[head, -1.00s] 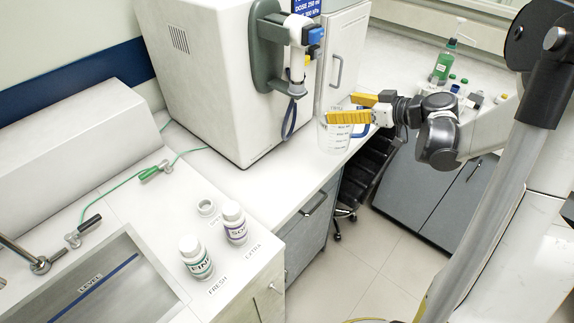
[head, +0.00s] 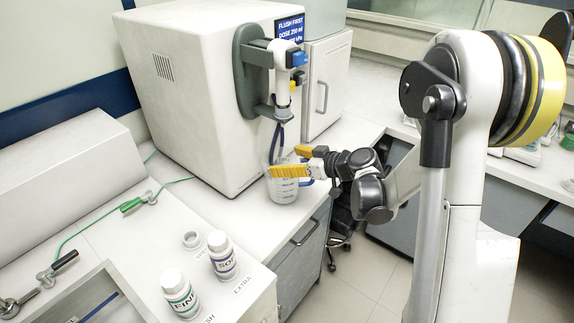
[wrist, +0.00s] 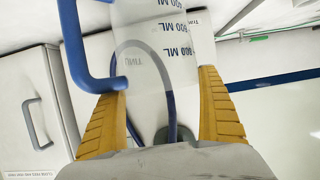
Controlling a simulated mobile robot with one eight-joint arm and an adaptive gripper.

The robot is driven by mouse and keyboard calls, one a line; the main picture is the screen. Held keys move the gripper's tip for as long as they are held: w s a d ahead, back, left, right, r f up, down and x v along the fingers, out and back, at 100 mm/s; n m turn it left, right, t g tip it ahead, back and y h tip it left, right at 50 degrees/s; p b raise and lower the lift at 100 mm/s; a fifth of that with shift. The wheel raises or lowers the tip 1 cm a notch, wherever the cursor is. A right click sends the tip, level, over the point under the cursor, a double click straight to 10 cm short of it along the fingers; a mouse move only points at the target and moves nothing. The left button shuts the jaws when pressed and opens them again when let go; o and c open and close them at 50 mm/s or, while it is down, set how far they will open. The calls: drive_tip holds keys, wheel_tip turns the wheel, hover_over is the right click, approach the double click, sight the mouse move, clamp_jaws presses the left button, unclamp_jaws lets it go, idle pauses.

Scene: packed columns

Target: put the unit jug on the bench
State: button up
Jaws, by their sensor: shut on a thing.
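The unit jug (head: 284,190) is a clear, upright jug with dark markings and a blue handle. In the head view it is at the bench (head: 240,211) front, below and in front of the white machine's tap. I cannot tell whether its base touches the bench. My gripper (head: 284,161) has its yellow fingers shut on the jug near the top. In the wrist view the jug (wrist: 160,45) shows between both fingers, with its blue handle at left. The jug's far side is hidden.
The white machine (head: 195,90) with its tap (head: 283,95) and dark hanging loop stands close behind the jug. Two white bottles (head: 222,257) and a small white cap (head: 192,239) are at the front left. A grey cabinet (head: 308,245) is below the bench.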

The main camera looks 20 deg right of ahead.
drive_tip(key=shift+f, duration=0.3)
drive_tip(key=o, duration=1.2)
drive_tip(key=p+v, duration=0.2)
drive_tip(key=v, duration=1)
drive_tip(key=s+a+r+m+g+h, duration=0.3)
drive_tip(key=s+a, duration=0.4)
drive_tip(key=s+r+m+h, duration=0.1)
drive_tip(key=s, duration=0.3)
drive_tip(key=s+r+m+h, duration=0.1)
drive_tip(key=s+h, duration=0.1)
drive_tip(key=s, duration=0.3)
drive_tip(key=s+m+h, duration=0.2)
drive_tip(key=s, duration=0.2)
drive_tip(key=shift+s+d+r+g, duration=0.1)
drive_tip(key=shift+s+r+g, duration=0.15)
drive_tip(key=shift+r+g, duration=0.15)
